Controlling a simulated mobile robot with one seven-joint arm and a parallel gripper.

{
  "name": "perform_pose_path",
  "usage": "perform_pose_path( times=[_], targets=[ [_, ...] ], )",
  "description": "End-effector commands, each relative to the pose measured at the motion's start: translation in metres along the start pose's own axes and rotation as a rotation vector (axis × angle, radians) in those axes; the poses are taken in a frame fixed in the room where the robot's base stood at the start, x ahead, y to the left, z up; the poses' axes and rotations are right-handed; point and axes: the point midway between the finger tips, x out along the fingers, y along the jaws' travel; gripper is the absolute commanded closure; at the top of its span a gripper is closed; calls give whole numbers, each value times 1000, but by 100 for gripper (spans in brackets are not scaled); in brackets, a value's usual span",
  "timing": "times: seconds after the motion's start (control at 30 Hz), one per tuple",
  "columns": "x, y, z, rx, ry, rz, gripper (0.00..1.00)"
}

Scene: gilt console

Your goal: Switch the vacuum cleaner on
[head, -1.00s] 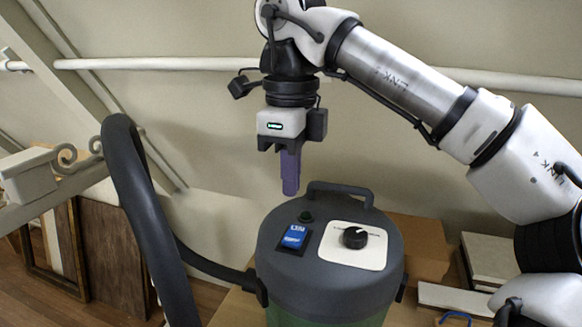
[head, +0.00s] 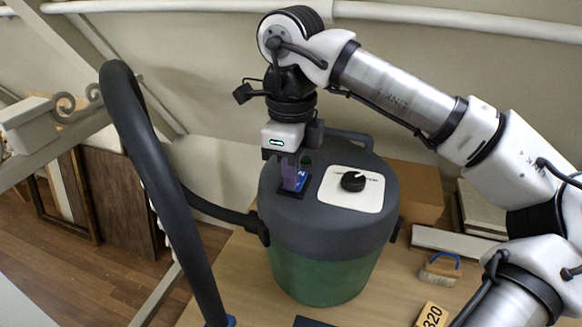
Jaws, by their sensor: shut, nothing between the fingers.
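The vacuum cleaner (head: 322,275) has a green drum and a dark grey lid, and stands on a wooden table. On its lid is a blue rocker switch (head: 301,181) in a black frame, now partly hidden by my gripper. A black knob (head: 353,181) on a white plate sits to the right of the switch. My gripper (head: 290,187) has purple fingers, shut and empty, pointing down at the switch. The fingertips look to be at or just above the rocker; I cannot tell whether they touch. A small dark green lamp behind the switch is partly hidden by the gripper.
A thick black hose (head: 150,165) arches up at the left and joins the drum's side. A brush with a blue handle (head: 440,270) and a yellow tag marked 320 (head: 432,315) lie at the right. Cardboard boxes (head: 412,190) stand behind.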

Motion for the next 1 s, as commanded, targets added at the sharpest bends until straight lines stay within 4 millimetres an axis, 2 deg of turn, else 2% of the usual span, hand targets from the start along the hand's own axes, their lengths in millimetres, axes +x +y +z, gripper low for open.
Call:
perform_pose_path(
  times=[0.23, 1.0],
  targets=[
    [11, 2, -1, 0, 1, -60, 100],
    [-12, 2, 0, 0, 0, -57, 100]
  ],
)
